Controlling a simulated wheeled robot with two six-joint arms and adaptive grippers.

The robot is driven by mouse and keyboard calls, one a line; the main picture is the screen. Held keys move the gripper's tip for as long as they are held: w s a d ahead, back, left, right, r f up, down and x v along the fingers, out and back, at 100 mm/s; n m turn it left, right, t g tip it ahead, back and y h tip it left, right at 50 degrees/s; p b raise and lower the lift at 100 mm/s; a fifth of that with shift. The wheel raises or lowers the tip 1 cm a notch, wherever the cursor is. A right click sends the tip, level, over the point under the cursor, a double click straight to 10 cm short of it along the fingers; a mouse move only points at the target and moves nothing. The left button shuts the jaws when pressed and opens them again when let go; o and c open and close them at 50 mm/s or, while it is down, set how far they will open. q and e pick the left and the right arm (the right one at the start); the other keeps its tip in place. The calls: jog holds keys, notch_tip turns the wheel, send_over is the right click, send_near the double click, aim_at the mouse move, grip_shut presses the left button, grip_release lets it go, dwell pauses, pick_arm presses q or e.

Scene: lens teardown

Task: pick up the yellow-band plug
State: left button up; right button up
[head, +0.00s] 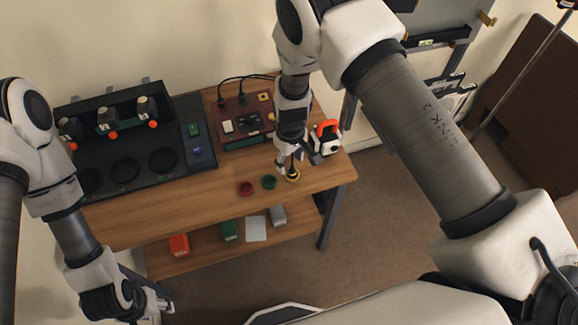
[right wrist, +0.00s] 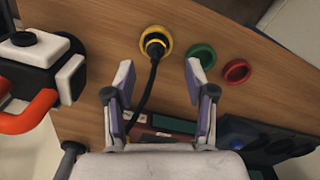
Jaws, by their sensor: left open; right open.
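The yellow-band plug (right wrist: 155,42) is a black plug with a yellow ring around it and a black cable running from it toward my right gripper. In the head view the plug (head: 292,175) is near the front right of the wooden table (head: 225,205). My right gripper (right wrist: 160,75) is open, its fingers apart on either side of the cable, with the yellow ring just beyond the fingertips. In the head view my right gripper (head: 294,164) is just above the plug. My left gripper (head: 155,304) is open and away at the lower left, off the table.
A green ring (head: 269,182) and a red ring (head: 246,188) lie left of the plug. An orange-and-white device (head: 327,138) stands to its right. Behind are a dark red box (head: 232,139) with cables and a black station (head: 90,155). A lower shelf (head: 200,260) holds several blocks.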

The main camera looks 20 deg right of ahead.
aim_at(292, 170)
jog(key=f, duration=0.4)
jog(key=shift+w+d+f+p, duration=0.2)
jog(key=shift+w+d+p, duration=0.05)
jog(key=shift+d+p, duration=0.15)
jog(key=shift+s+a, duration=0.1)
jog(key=shift+s, duration=0.05)
jog(key=c, duration=1)
jog(key=shift+c, duration=0.2)
